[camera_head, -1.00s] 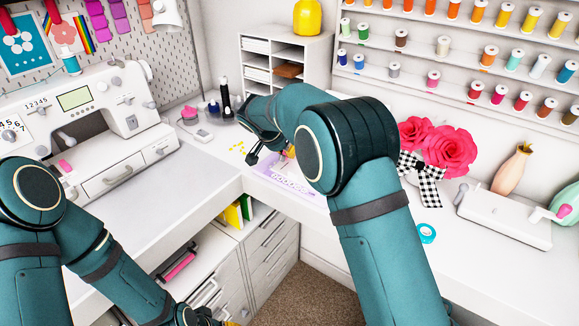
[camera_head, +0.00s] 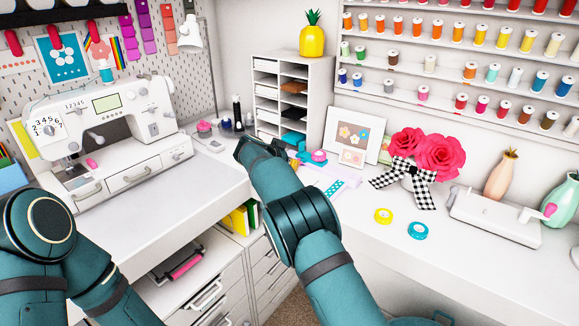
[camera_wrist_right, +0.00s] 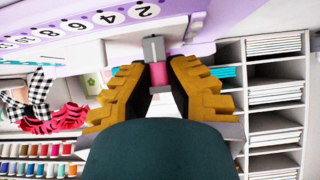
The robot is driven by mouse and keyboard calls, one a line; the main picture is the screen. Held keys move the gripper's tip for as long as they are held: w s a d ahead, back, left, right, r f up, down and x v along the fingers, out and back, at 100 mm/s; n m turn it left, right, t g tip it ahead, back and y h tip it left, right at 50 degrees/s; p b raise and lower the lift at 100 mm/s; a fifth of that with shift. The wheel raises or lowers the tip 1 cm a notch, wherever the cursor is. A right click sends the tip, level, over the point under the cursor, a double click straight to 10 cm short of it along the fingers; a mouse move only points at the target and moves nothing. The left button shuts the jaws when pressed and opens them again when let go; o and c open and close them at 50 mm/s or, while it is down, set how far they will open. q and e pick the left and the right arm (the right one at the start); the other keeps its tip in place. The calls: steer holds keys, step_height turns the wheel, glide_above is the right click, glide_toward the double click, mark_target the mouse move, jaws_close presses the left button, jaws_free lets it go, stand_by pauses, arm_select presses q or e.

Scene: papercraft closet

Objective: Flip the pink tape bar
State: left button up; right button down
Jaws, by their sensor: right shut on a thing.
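In the wrist view my right gripper (camera_wrist_right: 158,78) has its yellow fingers closed around a small pink piece with a grey end, which looks like part of the pink tape bar (camera_wrist_right: 158,75). It is right beside a purple board (camera_wrist_right: 215,28) with numbered white circles. The pale purple board (camera_head: 335,185) lies there too. My left arm runs out at the bottom left, and its gripper is out of view.
A white shelf unit (camera_head: 293,68) stands behind the right gripper. A picture frame (camera_head: 376,124), pink flowers (camera_head: 437,155), yellow tape (camera_head: 383,216) and blue tape (camera_head: 418,231) are to the right. The sewing machine (camera_head: 105,115) is left; bare worktop lies before it.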

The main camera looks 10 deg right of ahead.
steer(key=shift+f, duration=0.15)
stand_by(0.3)
steer(key=c, duration=0.9)
jaws_free()
steer(key=shift+w, duration=0.1)
steer(key=shift+c, duration=0.2)
steer(key=v, duration=1.2)
steer(key=shift+f, duration=0.1)
